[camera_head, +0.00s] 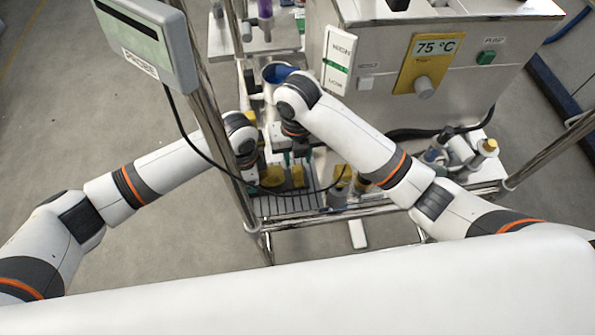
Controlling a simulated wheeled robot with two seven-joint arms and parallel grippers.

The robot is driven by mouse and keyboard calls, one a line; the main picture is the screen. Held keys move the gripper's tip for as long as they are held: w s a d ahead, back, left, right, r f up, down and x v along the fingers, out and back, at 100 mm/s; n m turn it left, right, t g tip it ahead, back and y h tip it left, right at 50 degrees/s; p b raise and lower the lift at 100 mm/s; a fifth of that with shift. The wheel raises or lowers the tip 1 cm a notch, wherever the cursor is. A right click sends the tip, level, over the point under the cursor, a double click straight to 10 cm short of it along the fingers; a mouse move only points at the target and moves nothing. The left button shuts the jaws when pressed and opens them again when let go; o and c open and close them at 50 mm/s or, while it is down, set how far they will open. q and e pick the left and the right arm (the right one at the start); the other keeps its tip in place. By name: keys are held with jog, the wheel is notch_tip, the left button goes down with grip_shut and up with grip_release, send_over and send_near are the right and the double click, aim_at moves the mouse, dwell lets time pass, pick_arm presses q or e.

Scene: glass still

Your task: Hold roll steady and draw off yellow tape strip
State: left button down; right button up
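My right gripper (300,150) points down over the back of a small slatted rack in the camera_head view. My own wrist covers much of it, and its fingers are too small and dark to read. My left gripper (249,170) is just to its left, at the rack's left side, partly behind a steel post. Small yellow pieces (272,177) and (297,175) stand on the rack below and between the grippers. I cannot tell which of them, if any, is the tape roll or its strip. No drawn-off strip is clearly visible.
The slatted rack (285,205) is at the front of a steel-framed cart. A steel box with a 75 °C display (436,47) stands behind right. A grey probe meter (150,40) and its black cable hang at left.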

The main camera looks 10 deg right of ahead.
aim_at(297, 168)
pick_arm(q)
jog(key=shift+a+f, duration=0.1)
pick_arm(e)
notch_tip(297, 168, down, 7)
jog(key=shift+f, duration=0.15)
dwell(0.3)
grip_shut()
jog(key=shift+r, duration=1.25)
dwell(0.6)
pick_arm(q)
jog(key=shift+s, duration=0.1)
pick_arm(e)
jog(key=shift+r, duration=4.2)
pick_arm(q)
jog(key=c, duration=1)
grip_release()
jog(key=shift+o, duration=0.2)
